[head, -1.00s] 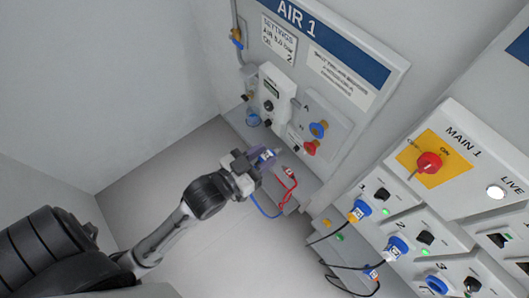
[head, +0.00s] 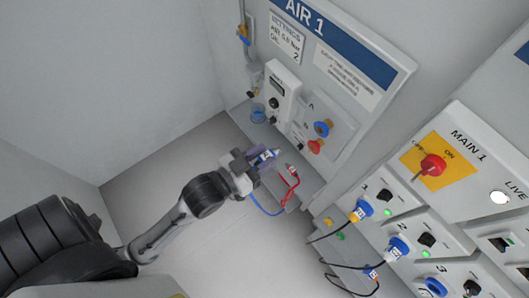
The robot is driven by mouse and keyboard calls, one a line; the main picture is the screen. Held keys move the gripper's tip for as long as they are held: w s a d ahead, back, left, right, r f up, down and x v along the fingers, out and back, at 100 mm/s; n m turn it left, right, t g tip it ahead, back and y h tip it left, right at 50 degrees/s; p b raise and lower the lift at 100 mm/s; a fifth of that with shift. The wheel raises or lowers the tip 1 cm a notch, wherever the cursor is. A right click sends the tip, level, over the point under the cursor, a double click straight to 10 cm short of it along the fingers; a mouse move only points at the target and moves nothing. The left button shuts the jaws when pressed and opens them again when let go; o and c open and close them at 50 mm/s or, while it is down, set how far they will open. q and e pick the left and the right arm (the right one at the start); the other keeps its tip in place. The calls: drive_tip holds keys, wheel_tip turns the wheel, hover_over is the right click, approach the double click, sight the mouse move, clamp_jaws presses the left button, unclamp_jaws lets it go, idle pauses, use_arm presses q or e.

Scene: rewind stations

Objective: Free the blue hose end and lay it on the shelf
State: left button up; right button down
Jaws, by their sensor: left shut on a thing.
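The blue hose (head: 262,208) hangs in a loop below my left gripper (head: 262,158). My left gripper is shut on its end, a blue fitting with a white tag (head: 266,155), over or close to the grey shelf (head: 302,188) under the AIR 1 panel; I cannot tell whether the end touches the shelf. The red hose (head: 292,183) with its tagged end (head: 292,170) is at the shelf, just right of the gripper. The blue port (head: 322,128) and red port (head: 315,147) on the panel show no hose on them. My right gripper is not in view.
The AIR 1 panel (head: 345,65) rises behind the shelf, with a gauge unit (head: 280,92) and a clear blue cup (head: 258,113) at left. The floor left of the shelf is clear.

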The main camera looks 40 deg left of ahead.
use_arm(q)
drive_tip(key=shift+v, duration=1)
drive_tip(key=shift+f+p+v, duration=0.1)
drive_tip(key=shift+p+v, duration=0.4)
drive_tip(key=shift+v, duration=0.3)
drive_tip(key=shift+f+p+v, duration=0.15)
drive_tip(key=shift+p+v, duration=0.35)
drive_tip(key=shift+v, duration=0.35)
